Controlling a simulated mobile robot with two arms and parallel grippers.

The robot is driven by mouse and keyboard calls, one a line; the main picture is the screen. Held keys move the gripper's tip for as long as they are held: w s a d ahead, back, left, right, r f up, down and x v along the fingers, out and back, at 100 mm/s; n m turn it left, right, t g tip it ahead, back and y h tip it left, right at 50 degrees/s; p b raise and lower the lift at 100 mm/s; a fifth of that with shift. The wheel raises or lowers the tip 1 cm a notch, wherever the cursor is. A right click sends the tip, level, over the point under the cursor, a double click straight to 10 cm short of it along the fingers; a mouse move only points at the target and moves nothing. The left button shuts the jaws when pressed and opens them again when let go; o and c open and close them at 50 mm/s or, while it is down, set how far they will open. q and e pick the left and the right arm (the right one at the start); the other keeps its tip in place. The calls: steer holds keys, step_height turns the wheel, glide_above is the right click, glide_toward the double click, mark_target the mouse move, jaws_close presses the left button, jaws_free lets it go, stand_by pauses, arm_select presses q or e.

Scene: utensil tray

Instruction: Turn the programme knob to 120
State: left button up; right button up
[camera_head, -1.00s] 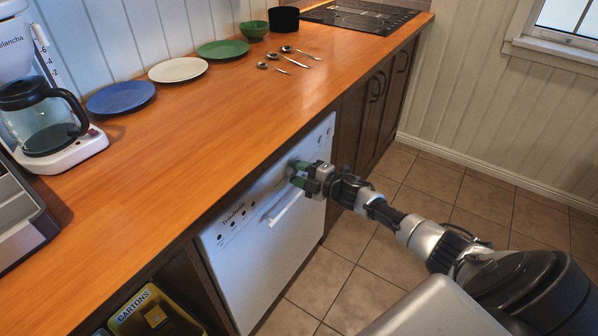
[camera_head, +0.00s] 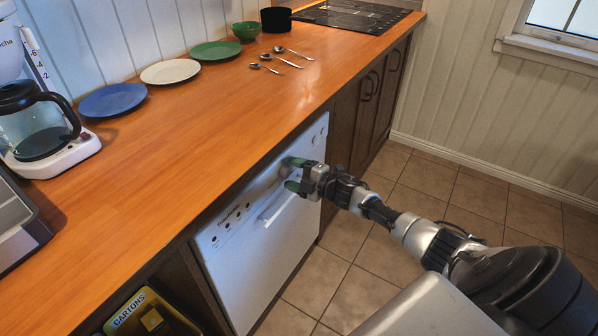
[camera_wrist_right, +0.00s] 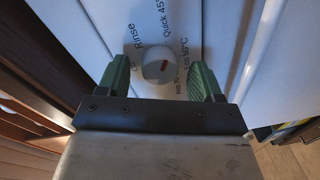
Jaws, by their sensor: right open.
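No 120 label can be read. My right gripper (camera_wrist_right: 160,80) is open, with one green finger on each side of the knob and gaps between. In the head view, my right gripper (camera_head: 291,176) is at the upper panel of the white dishwasher (camera_head: 265,235) and mostly hides the knob. My left gripper is not in view.
The dishwasher handle (camera_head: 277,208) sticks out just left of and below the gripper. The wooden counter (camera_head: 190,140) overhangs above, with plates, spoons and a coffee maker (camera_head: 40,135). A yellow cartons bin (camera_head: 150,315) is at lower left. The tiled floor (camera_head: 340,235) is clear.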

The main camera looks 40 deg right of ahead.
steer(key=v, duration=1)
steer(key=shift+s+d, duration=0.25)
steer(key=shift+s, duration=0.1)
